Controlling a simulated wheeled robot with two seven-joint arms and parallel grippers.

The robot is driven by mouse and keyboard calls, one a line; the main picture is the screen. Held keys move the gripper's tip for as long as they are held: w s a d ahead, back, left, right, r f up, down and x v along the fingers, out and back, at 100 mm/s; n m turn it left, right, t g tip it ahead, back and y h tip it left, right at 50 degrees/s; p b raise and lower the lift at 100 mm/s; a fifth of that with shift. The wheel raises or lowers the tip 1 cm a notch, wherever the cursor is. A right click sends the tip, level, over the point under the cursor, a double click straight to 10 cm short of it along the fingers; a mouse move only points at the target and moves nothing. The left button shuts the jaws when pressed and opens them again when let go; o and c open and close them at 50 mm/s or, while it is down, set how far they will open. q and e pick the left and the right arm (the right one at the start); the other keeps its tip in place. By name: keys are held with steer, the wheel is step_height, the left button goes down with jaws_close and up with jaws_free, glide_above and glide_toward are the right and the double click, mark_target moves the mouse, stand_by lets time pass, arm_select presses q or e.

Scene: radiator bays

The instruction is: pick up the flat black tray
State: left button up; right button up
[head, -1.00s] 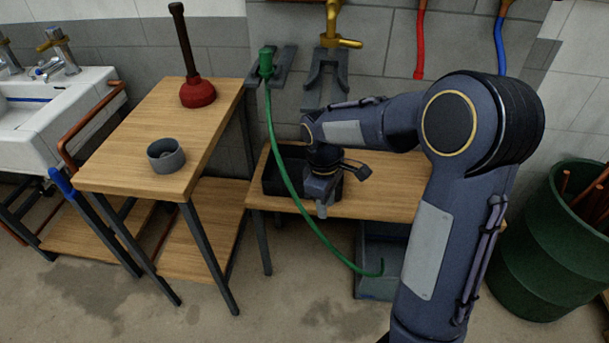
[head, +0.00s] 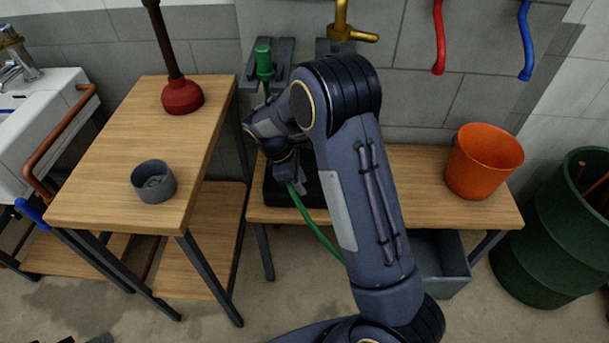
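The flat black tray (head: 273,194) lies on the lower wooden bench below the wall taps, in the head view. My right forearm and wrist cover its right and far parts. My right gripper (head: 286,172) is over the tray, pointing down. Its fingers are too dark and too hidden to tell whether they are open or touch the tray.
An orange bucket (head: 483,165) stands on the right of the bench (head: 420,205). A higher table (head: 120,120) at left holds a red plunger (head: 182,95) and a grey cup (head: 154,183). A grey bin (head: 445,265) is below; a green barrel (head: 555,240) stands right.

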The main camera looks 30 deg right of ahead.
mark_target(308, 195)
steer(key=b+x, duration=0.1)
steer(key=x, duration=0.5)
steer(key=shift+a+f, duration=0.1)
steer(key=shift+f, duration=0.15)
steer(key=shift+c, duration=0.3)
jaws_close()
steer(key=shift+w, duration=0.1)
stand_by(0.8)
